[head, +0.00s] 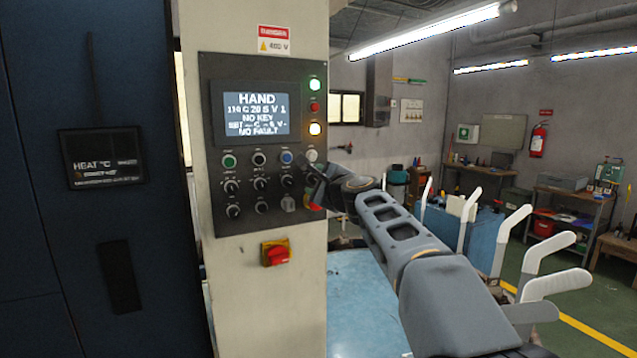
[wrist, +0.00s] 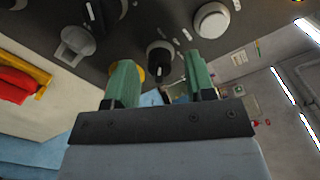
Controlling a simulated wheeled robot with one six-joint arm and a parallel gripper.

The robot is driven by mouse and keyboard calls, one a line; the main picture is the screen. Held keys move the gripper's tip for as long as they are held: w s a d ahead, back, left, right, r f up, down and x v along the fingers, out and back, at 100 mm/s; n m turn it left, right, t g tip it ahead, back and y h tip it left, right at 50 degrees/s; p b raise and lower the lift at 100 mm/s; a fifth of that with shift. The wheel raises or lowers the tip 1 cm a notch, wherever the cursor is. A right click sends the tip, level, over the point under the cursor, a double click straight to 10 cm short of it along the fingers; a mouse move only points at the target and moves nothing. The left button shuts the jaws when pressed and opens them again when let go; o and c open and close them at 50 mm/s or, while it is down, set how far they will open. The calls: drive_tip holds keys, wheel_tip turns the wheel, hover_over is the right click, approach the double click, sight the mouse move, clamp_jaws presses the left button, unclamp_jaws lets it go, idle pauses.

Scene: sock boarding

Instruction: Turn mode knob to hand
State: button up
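The control panel (head: 262,140) is on a pale column, with a screen (head: 255,113) reading "HAND", "NO KEY" and "NO FAULT". Two rows of black knobs sit under the buttons. My gripper (wrist: 160,84) is at the panel's lower right, its green fingers apart and empty. A black knob with a white mark (wrist: 160,58) lies ahead of the gap between the fingertips. In the head view my gripper covers that part of the panel, so its knob label is hidden. I cannot tell whether the fingers touch the knob.
A grey key switch (wrist: 76,44) and a white button (wrist: 211,20) are beside that knob. A yellow-ringed part (wrist: 138,72) lies just below it. A red switch on a yellow plate (head: 275,253) is lower on the column. A dark cabinet (head: 90,260) stands left.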

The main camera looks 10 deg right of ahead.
idle(0.5)
drive_tip(key=m+p, duration=0.4)
drive_tip(key=m, duration=0.1)
drive_tip(key=m+p, duration=0.2)
drive_tip(key=m, duration=0.1)
drive_tip(key=shift+r, duration=0.3)
drive_tip(key=s+d+m+b, duration=0.1)
drive_tip(key=s+d+b, duration=0.2)
drive_tip(key=s, duration=1)
drive_tip(key=s+a+f+n+g+b, duration=0.1)
drive_tip(key=s+a+f+n+g, duration=0.1)
drive_tip(key=f+n, duration=0.4)
drive_tip(key=s+a+f+n+g+b, duration=0.1)
drive_tip(key=s+a+f+n+g, duration=0.1)
drive_tip(key=s+f+n+g, duration=0.2)
drive_tip(key=s+a+f+n+g+b, duration=0.2)
drive_tip(key=s+f+n+g, duration=0.1)
drive_tip(key=f+n, duration=0.7)
drive_tip(key=shift+s+a+f, duration=0.35)
drive_tip(key=shift+s+f, duration=0.3)
drive_tip(key=shift+f, duration=1.75)
